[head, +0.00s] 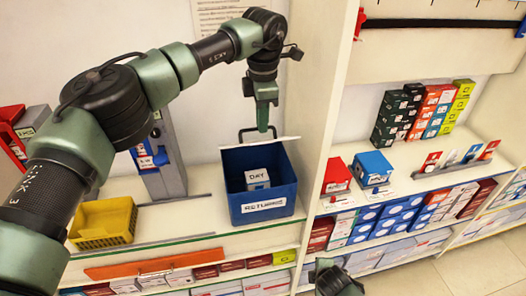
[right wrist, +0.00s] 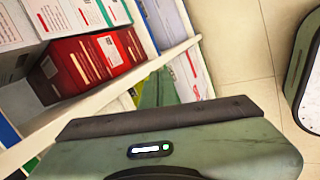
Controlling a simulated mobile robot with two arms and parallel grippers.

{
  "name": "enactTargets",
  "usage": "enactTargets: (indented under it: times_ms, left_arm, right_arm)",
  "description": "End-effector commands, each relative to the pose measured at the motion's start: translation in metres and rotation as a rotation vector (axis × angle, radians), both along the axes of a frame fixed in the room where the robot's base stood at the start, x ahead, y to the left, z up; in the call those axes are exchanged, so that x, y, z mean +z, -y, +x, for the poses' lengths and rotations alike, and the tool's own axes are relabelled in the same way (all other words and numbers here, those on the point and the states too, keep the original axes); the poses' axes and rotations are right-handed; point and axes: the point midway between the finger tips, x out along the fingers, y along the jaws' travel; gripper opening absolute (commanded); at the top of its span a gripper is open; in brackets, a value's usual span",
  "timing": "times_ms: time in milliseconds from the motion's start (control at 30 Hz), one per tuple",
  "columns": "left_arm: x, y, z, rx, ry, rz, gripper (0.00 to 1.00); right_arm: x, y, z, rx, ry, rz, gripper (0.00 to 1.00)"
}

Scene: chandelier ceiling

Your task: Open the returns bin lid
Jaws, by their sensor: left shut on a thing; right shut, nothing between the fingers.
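The blue returns bin (head: 262,213) stands on the shelf in the middle of the head view, its label facing me. Its lid (head: 238,145) stands raised at the back, seen nearly edge-on as a pale strip, with a dark handle (head: 243,131) above it. The bin is open at the top and a white box (head: 257,180) shows inside. My left gripper (head: 263,127) points down and is shut at the lid's upper edge by the handle; its exact hold is hard to see. My right gripper (head: 335,280) is low at the bottom edge, shut and empty, only partly shown.
A yellow basket (head: 103,224) and a grey stand (head: 160,180) are left of the bin. A shelf upright (head: 318,110) is close on its right. Red and blue boxes (head: 372,168) stand beyond. The right wrist view shows boxed shelves (right wrist: 95,60) and floor (right wrist: 245,60).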

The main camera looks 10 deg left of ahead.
Motion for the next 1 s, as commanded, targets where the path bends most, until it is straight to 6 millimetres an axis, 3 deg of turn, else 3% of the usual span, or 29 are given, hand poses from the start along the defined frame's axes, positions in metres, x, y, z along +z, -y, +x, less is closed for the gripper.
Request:
enactTargets:
  times_ms: [33,100,200,300,400,500,600,700,867,1000]
  left_arm:
    - [-0.005,-0.005,0.003,0.011,0.004,0.008,0.0]
    - [-0.005,-0.005,0.003,0.012,0.004,0.008,0.0]
    - [-0.006,-0.005,0.003,0.012,0.004,0.008,0.0]
    - [-0.006,-0.006,0.003,0.012,0.004,0.008,0.0]
    - [-0.006,-0.006,0.003,0.012,0.004,0.008,0.0]
    - [-0.006,-0.006,0.003,0.012,0.004,0.008,0.0]
    - [-0.006,-0.006,0.003,0.012,0.004,0.008,0.0]
    - [-0.006,-0.006,0.003,0.012,0.004,0.008,0.0]
    - [-0.006,-0.006,0.003,0.012,0.004,0.009,0.0]
    - [-0.005,-0.006,0.003,0.012,0.004,0.009,0.0]
  right_arm:
    - [0.042,-0.015,0.025,0.128,0.06,-0.072,0.0]
    - [0.096,-0.035,0.045,0.309,0.125,-0.192,0.0]
    - [0.172,-0.064,0.059,0.556,0.23,-0.366,0.0]
    - [0.248,-0.096,0.058,0.789,0.357,-0.544,0.0]
    - [0.313,-0.121,0.046,0.984,0.483,-0.719,0.0]
    - [0.362,-0.138,0.028,1.132,0.586,-0.873,0.0]
    - [0.394,-0.148,0.011,1.229,0.66,-0.992,0.0]
    - [0.413,-0.153,0.0,1.286,0.702,-1.066,0.0]
    - [0.418,-0.157,0.002,1.313,0.721,-1.107,0.0]
    - [0.409,-0.162,0.021,1.312,0.718,-1.108,0.0]
